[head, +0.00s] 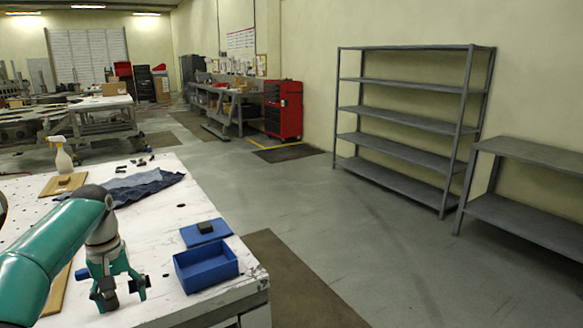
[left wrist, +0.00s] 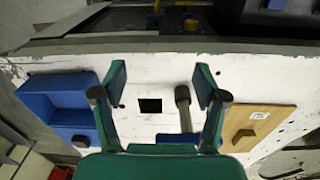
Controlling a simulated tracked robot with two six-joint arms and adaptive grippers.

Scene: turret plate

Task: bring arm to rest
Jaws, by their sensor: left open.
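My left arm comes in from the left in the head view, and its gripper (head: 122,289) hangs fingers down over the white table (head: 225,302). In the left wrist view my left gripper (left wrist: 160,95) has its fingers wide apart with nothing held between them. A dark square (left wrist: 150,105) and a grey rod-like part (left wrist: 183,100) show beyond the gap. An open blue box (head: 206,268) stands to the right of the gripper in the head view, apart from it. My right gripper is not in view.
A blue lid (head: 206,232) with a dark block lies behind the box. A crumpled blue cloth (head: 145,186), a wooden board (head: 55,185) and a spray bottle (head: 63,158) are farther back. Grey shelving (head: 400,120) stands across open floor. Another wooden board (left wrist: 262,117) shows in the wrist view.

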